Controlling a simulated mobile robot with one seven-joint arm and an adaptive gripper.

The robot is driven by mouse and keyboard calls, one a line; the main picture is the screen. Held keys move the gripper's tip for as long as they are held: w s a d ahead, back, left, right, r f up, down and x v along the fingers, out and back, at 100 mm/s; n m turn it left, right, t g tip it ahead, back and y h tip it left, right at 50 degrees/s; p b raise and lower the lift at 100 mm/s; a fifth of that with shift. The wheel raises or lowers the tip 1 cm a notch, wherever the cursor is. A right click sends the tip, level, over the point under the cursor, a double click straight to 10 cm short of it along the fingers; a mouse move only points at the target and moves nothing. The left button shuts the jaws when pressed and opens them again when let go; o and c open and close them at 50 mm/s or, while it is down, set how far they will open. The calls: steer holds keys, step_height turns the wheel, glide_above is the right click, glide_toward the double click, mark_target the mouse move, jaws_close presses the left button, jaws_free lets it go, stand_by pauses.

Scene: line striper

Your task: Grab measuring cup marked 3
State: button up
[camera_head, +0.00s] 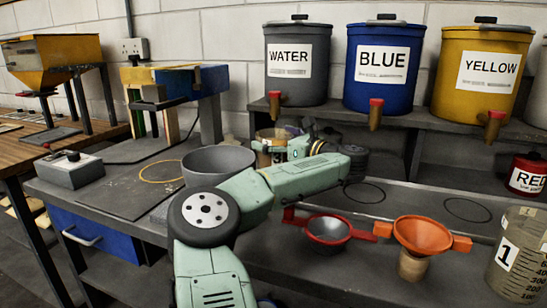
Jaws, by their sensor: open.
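A measuring cup with a label that seems to read 3 (264,147) stands behind my arm, on the bench below the water bucket. Its lower part is hidden by my arm. My gripper (288,147) is at the end of the folded-back wrist, close to the right side of this cup. The gripper is open, but its fingertips are small and partly hidden, so I cannot tell whether they are around the cup or touching it. Another clear measuring cup, marked 1 (517,256), stands at the right front.
A grey bowl (217,162) sits left of my arm.

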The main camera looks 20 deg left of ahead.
steer(key=shift+c, duration=0.5)
steer(key=c, duration=1.9)
steer(key=shift+o, duration=0.2)
steer(key=shift+r, duration=0.1)
